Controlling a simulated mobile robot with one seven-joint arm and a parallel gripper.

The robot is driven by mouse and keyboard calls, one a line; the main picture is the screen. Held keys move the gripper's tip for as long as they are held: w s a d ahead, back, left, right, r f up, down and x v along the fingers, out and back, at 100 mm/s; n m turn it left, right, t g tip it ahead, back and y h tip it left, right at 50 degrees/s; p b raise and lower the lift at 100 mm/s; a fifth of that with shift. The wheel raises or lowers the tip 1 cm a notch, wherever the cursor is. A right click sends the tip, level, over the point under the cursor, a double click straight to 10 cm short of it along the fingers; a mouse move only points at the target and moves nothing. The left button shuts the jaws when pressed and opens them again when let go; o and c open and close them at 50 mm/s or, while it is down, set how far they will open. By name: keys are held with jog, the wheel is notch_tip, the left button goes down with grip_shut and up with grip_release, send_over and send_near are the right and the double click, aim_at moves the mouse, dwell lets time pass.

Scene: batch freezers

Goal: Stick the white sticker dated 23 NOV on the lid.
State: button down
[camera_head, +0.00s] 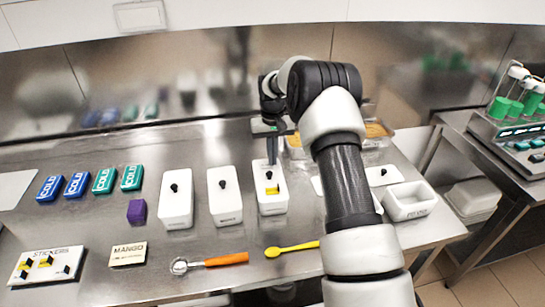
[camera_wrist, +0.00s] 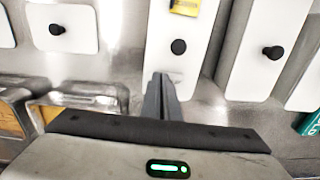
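A row of white tubs with black-knobbed white lids stands on the steel bench. The lid (camera_head: 272,200) nearest my gripper has a yellow sticker (camera_head: 272,188) on it; this lid also shows in the wrist view (camera_wrist: 190,40), the yellow sticker (camera_wrist: 185,7) at its top edge. My gripper (camera_head: 271,160) points down at the far end of this lid. In the wrist view its dark fingers (camera_wrist: 164,76) are close together, with a small white sticker (camera_wrist: 175,76) at their tips. Its print is unreadable, and contact with the lid cannot be told.
A STICKERS board (camera_head: 45,276) and a MANGO card (camera_head: 128,254) lie at front left. Blue and green COLD packs (camera_head: 77,185) and a purple block (camera_head: 137,211) lie behind. An orange-handled scoop (camera_head: 226,259) and yellow spatula (camera_head: 300,247) lie in front. An open white tub (camera_head: 410,210) is right.

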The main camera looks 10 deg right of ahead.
jog(key=shift+f, duration=0.3)
dwell(0.4)
jog(key=c, duration=1.4)
grip_release()
jog(key=shift+r+p, duration=1.7)
jog(key=shift+r, duration=1.85)
